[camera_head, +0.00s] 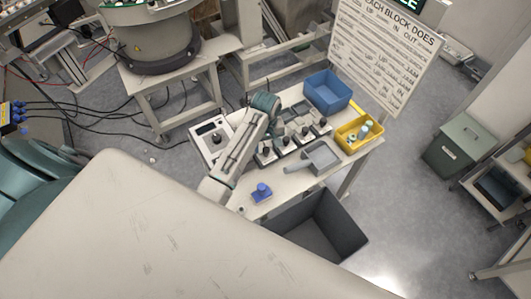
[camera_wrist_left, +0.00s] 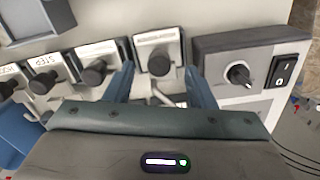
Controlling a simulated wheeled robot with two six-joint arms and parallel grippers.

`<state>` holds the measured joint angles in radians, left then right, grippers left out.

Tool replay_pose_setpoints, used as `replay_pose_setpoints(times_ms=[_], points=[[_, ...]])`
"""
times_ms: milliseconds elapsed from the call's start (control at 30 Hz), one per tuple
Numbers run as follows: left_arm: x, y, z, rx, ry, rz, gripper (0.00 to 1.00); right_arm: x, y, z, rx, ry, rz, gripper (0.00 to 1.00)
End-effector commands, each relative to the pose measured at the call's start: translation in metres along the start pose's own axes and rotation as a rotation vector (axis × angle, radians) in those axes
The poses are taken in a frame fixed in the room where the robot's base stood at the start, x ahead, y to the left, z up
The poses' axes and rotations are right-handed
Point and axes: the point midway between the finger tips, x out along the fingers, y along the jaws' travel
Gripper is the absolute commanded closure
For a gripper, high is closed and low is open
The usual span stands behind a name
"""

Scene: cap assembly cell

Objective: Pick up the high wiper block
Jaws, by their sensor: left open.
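Several grey blocks with black knobs stand in a row on the workbench. The nearest one (camera_wrist_left: 156,42) has a white label I cannot read with certainty; it also shows at the row's left end in the head view (camera_head: 265,157). I cannot tell from the labels which is the high wiper block. My left gripper (camera_wrist_left: 160,70) is open, its two blue fingers on either side of this nearest block. Whether they touch it is unclear. In the head view, the left gripper (camera_head: 271,128) is partly hidden by its own arm. My right gripper is not in view.
A switch box (camera_head: 209,142) stands left of the row. A blue bin (camera_head: 327,92), a yellow bin (camera_head: 346,136) and a grey tray (camera_head: 321,158) are to the right. A blue piece (camera_head: 262,193) lies in front. A dark open crate (camera_head: 325,228) is below the bench edge.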

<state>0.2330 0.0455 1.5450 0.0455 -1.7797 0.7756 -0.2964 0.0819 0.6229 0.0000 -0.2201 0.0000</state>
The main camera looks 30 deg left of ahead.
Motion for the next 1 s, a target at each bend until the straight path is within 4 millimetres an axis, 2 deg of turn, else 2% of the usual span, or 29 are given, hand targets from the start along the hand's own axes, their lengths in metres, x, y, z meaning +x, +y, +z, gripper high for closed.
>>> replay_pose_setpoints(times_ms=[167, 367, 400, 600, 667, 900, 1000], points=[[0.016, 0.000, -0.001, 0.000, 0.001, 0.000, 0.50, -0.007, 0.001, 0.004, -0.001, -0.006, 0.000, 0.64], [0.018, 0.001, -0.001, 0.000, 0.002, 0.001, 0.50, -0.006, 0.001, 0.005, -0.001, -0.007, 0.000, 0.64], [0.018, 0.001, -0.001, 0.000, 0.002, 0.001, 0.52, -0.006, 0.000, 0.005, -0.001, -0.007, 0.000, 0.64], [0.018, 0.001, -0.001, 0.000, 0.002, 0.001, 0.91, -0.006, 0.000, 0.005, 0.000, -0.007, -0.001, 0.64], [0.018, 0.001, -0.001, 0.000, 0.001, 0.001, 1.00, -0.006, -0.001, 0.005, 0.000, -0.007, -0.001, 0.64], [0.016, 0.001, -0.001, 0.000, 0.003, 0.002, 1.00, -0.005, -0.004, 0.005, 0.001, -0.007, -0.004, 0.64], [0.009, 0.002, -0.002, 0.000, 0.004, 0.004, 1.00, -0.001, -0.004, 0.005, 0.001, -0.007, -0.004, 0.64]])
